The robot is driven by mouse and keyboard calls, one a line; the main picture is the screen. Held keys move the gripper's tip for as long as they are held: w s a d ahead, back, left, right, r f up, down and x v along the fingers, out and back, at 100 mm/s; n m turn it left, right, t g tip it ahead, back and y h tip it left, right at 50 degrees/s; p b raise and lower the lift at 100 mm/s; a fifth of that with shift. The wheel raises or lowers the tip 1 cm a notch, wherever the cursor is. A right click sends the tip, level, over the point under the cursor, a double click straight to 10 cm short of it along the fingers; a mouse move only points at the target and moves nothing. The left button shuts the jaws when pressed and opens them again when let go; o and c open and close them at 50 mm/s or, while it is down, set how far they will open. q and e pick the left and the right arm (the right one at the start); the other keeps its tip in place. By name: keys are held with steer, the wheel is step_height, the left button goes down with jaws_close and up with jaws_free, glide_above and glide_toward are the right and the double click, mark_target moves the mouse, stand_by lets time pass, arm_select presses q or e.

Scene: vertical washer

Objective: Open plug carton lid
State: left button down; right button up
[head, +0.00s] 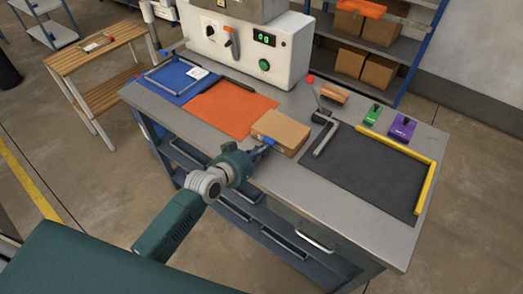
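The brown carton (283,129) sits on the grey workbench, between the orange mat and the dark mat. Its top looks flat and closed. My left gripper (266,145) reaches in from the lower left, with its fingertips at the carton's near left side. A small blue piece shows at the fingertips; I cannot tell whether it belongs to the gripper or the carton. The fingers are too small to tell if they are open or shut, or if they touch the carton. My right gripper is out of view.
A white machine (245,45) stands at the bench's back. An orange mat (231,108) lies left of the carton, and a dark mat (365,170) with a yellow edge bar (424,187) lies right. Green (372,115) and purple (402,127) items stand behind it.

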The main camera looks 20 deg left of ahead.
arm_select(q)
steer(key=shift+b+x, duration=0.45)
steer(key=shift+x, duration=0.45)
steer(key=shift+r, duration=0.1)
steer(key=shift+s+a+r+p, duration=0.1)
steer(key=shift+s+r+p, duration=0.1)
steer(key=shift+r+p, duration=0.4)
steer(key=shift+f, duration=0.1)
steer(key=shift+p, duration=0.3)
